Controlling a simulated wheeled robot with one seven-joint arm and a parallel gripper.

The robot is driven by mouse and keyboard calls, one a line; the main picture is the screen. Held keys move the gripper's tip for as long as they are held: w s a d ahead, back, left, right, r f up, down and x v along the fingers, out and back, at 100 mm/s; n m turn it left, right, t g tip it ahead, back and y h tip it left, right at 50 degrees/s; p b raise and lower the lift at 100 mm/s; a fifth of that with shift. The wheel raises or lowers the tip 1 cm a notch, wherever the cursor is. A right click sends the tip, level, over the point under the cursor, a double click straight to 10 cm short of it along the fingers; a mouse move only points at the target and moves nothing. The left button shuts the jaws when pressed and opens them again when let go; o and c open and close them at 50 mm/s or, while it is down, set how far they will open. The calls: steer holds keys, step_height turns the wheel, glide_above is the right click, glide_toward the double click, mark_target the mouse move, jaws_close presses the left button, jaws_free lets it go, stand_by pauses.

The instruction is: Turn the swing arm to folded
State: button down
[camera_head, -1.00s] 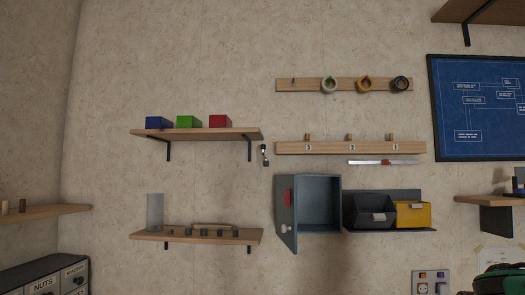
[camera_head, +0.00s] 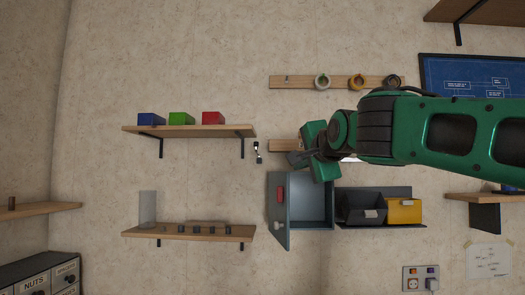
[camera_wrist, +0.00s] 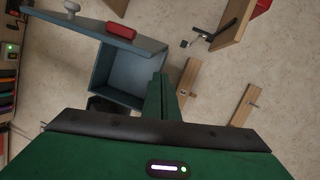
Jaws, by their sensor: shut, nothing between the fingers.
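A small black fixture with a pale link (camera_head: 257,152) is on the wall just right of the upper left shelf; I take it for the swing arm, but its pose is too small to read. It seems to show in the wrist view as a short dark piece (camera_wrist: 186,43) near the shelf bracket. My gripper (camera_head: 312,155) is in front of the numbered wooden rail, right of the fixture and apart from it. In the wrist view the green fingers (camera_wrist: 160,90) are together with nothing between them, over the cabinet's edge.
A grey cabinet (camera_head: 314,200) with its door (camera_head: 279,215) open stands below my gripper. Black (camera_head: 361,208) and yellow bins (camera_head: 404,210) are beside it. The upper left shelf (camera_head: 190,131) holds blue, green and red blocks. A tape rail (camera_head: 300,82) is above.

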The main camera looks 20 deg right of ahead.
steer(key=shift+m+t+y, duration=0.6)
steer(key=shift+t, duration=0.3)
steer(key=a+r, duration=0.1)
steer(key=r, duration=0.1)
steer(key=a+r, duration=0.1)
steer(key=r, duration=0.1)
steer(key=a+r, duration=0.1)
steer(key=r, duration=0.2)
steer(key=shift+w+a, duration=0.25)
steer(key=shift+a, duration=0.05)
steer(key=w+a, duration=0.2)
steer(key=w, duration=1)
steer(key=shift+w+a, duration=0.25)
steer(key=shift+a, duration=0.1)
steer(key=shift+d+f+h, duration=0.1)
steer(key=shift+h, duration=0.2)
